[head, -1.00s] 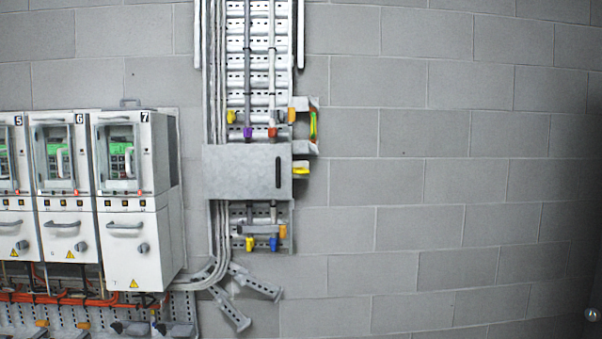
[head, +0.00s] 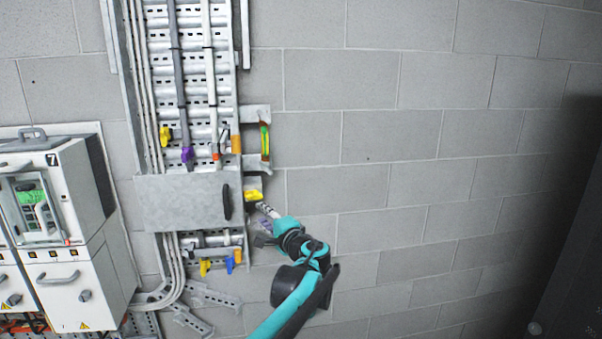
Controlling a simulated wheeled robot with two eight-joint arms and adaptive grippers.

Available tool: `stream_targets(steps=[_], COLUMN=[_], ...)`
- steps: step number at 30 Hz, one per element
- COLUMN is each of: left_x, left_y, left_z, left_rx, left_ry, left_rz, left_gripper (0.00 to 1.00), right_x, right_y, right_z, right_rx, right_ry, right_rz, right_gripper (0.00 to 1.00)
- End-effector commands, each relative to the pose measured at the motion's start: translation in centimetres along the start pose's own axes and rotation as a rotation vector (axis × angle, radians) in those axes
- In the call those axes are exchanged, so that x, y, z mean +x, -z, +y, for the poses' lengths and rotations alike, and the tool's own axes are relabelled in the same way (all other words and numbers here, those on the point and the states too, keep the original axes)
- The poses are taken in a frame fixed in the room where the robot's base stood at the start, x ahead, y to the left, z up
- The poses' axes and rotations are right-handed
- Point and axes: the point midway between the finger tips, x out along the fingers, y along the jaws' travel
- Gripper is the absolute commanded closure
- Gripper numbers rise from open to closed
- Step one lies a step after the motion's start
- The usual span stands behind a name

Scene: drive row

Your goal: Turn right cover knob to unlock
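A grey metal cover (head: 180,202) with an upright black handle (head: 227,202) spans the vertical cable tray. Just right of it, a small yellow part (head: 253,196) sits on a bracket; I cannot tell whether this is the right cover knob. My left gripper (head: 263,239), on a teal and black arm from below, is just below and right of the yellow part. It looks close to the cover's lower right, but contact cannot be made out. My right gripper is out of view.
White cabinets, one marked 7 (head: 62,235), stand at the left. Above the cover are cables and yellow, purple and orange clamps. A bracket with a green and red strip (head: 265,142) juts out at right. The block wall (head: 430,180) further right is bare.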

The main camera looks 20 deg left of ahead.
Motion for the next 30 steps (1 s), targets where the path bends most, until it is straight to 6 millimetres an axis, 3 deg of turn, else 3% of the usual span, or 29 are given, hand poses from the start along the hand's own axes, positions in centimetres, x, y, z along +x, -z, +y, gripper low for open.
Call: stream_targets(steps=[3, 18, 29, 30], left_x=[0.8, 7.6, 8.4, 8.4], left_y=[0.7, 0.7, 0.8, 0.8], left_z=[-1.3, -1.5, -1.4, -1.4], left_rx=[0.026, 0.028, 0.028, 0.028], left_ry=[0.035, 0.038, 0.038, 0.038], left_rz=[-0.002, -0.002, 0.000, 0.000], left_gripper=[0.68, 0.68, 0.68, 0.73], right_x=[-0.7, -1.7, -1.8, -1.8], right_y=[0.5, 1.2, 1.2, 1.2], right_z=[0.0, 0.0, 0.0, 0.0], right_rx=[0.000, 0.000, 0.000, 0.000], right_ry=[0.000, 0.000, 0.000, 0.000], right_rz=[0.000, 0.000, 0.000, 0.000], right_gripper=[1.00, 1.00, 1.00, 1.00])
